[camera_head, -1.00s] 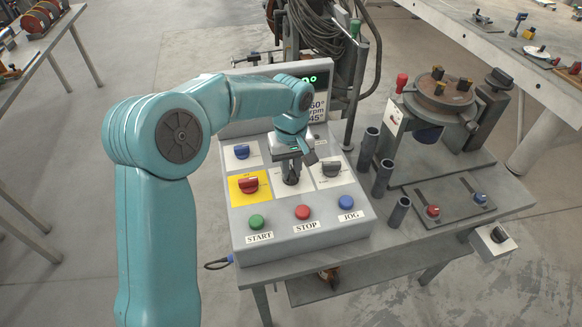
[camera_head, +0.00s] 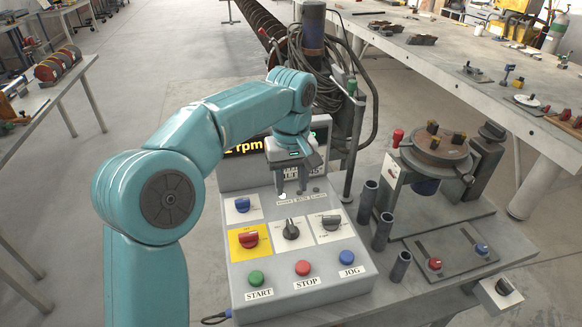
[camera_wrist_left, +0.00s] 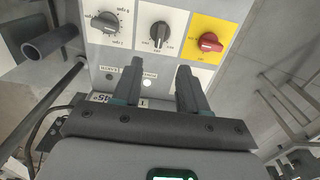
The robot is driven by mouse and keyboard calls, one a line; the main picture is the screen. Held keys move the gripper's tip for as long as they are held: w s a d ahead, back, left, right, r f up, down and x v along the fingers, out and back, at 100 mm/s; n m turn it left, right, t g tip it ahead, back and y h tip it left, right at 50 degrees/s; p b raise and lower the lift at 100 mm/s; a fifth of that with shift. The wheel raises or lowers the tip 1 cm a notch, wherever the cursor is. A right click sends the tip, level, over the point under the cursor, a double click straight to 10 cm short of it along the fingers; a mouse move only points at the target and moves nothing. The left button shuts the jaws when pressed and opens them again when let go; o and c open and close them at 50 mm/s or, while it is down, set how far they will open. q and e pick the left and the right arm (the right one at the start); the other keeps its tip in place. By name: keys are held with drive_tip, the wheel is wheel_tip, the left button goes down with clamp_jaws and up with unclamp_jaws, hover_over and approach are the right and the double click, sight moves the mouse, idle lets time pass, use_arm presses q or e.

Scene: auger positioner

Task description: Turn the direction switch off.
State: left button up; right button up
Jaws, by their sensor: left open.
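The control panel (camera_head: 305,272) has a black selector knob (camera_head: 292,230) on a white plate in its middle, which looks like the direction switch. Its handle stands nearly upright, in line with the panel's front-to-back direction; its labels are too small to read. The knob also shows in the left wrist view (camera_wrist_left: 159,36), uncovered. My left gripper (camera_head: 291,191) is open and empty, above the panel behind the knob and apart from it. In the left wrist view its two fingers (camera_wrist_left: 160,70) point toward the knob with a gap between them. My right gripper is not in view.
Beside the knob are a red switch (camera_head: 248,239) on yellow, a blue knob (camera_head: 242,205) and a grey dial (camera_head: 332,222). START, STOP and JOG buttons line the front. Upright tubes (camera_head: 383,231) and a round positioner table (camera_head: 436,149) stand to the right.

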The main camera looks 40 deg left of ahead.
use_arm(q)
drive_tip(key=shift+r, duration=1.55)
